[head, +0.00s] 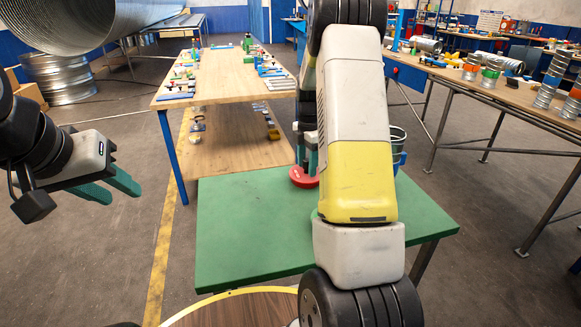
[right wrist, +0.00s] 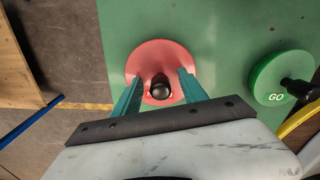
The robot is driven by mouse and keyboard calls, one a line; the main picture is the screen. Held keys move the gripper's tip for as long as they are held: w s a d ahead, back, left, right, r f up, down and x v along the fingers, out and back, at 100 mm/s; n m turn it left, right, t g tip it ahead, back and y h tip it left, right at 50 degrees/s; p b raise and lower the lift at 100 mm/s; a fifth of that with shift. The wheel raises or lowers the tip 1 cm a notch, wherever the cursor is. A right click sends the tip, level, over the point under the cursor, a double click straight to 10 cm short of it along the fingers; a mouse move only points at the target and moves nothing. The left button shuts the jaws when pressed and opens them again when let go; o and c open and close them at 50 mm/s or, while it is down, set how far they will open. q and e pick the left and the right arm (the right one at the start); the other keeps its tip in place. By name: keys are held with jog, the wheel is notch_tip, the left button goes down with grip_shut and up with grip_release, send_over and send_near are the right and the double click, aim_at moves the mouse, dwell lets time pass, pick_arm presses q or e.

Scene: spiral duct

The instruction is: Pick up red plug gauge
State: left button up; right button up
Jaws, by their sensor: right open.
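The red plug gauge (right wrist: 150,52) is a flat red disc with a dark upright handle, on the green table (head: 245,240). It also shows in the head view (head: 302,180), partly hidden by my right arm. My right gripper (right wrist: 161,80) is open above the disc, with one teal finger on each side of the handle. A visible gap remains between the fingers and the handle. My left gripper (head: 124,194) is open and empty at the left, away from the table.
A green disc gauge marked GO (right wrist: 276,75) lies right of the red one. A wooden two-level workbench (head: 222,80) with tools stands behind. Another bench (head: 500,92) with duct pieces is at right. The green table's left part is clear.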

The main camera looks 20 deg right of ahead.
grip_shut()
jog(key=shift+r, duration=0.1)
